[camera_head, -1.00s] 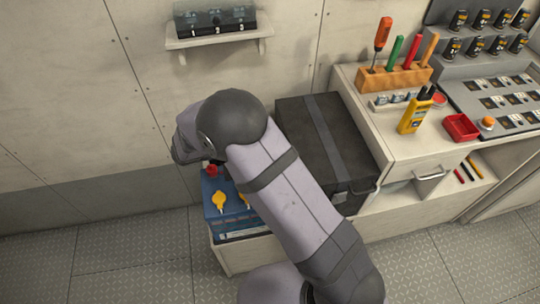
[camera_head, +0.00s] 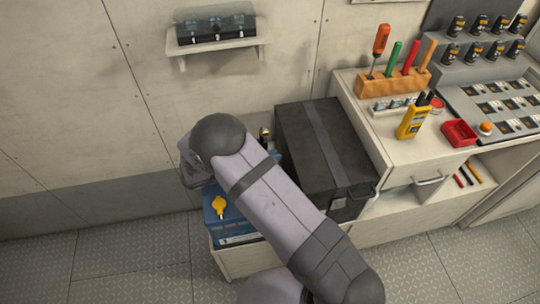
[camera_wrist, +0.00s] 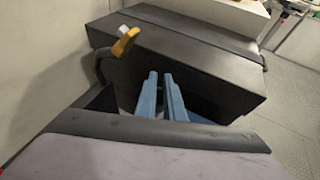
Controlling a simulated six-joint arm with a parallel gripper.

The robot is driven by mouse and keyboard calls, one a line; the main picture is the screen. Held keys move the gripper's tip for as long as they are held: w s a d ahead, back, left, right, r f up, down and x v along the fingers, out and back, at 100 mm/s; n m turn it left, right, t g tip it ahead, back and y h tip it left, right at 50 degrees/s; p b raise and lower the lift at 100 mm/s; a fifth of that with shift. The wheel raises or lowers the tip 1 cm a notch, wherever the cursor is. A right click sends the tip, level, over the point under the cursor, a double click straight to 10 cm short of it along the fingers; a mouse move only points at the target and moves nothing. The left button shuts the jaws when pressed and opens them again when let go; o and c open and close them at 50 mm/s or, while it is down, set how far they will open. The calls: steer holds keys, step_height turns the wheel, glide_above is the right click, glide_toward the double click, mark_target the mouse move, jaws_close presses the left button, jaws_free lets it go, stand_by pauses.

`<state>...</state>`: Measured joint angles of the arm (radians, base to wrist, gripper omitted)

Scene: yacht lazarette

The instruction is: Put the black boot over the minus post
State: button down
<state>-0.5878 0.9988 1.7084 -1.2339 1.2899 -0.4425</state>
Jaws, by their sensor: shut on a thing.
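The blue battery (camera_head: 240,228) sits low beside the black box, largely covered by my arm in the head view. Its minus post is hidden there. In the wrist view my gripper (camera_wrist: 160,76) shows as two blue fingers close together, with a narrow gap between them, in front of the black box. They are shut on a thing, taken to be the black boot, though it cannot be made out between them. A dark cable with a yellow end piece (camera_wrist: 126,42) stands up left of the fingers, apart from them. My gripper is hidden behind my arm in the head view.
The black box (camera_head: 315,135) with a grey strap stands right of the battery. A yellow cap (camera_head: 219,207) is on the battery top. A wall shelf (camera_head: 218,46) is above. A counter with a tool rack (camera_head: 393,84) and red tray (camera_head: 459,132) lies right.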

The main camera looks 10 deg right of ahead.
steer(key=shift+f+b, duration=0.45)
steer(key=shift+f, duration=0.15)
steer(key=c, duration=1.9)
jaws_free()
steer(key=shift+o, duration=0.2)
steer(key=shift+r, duration=0.1)
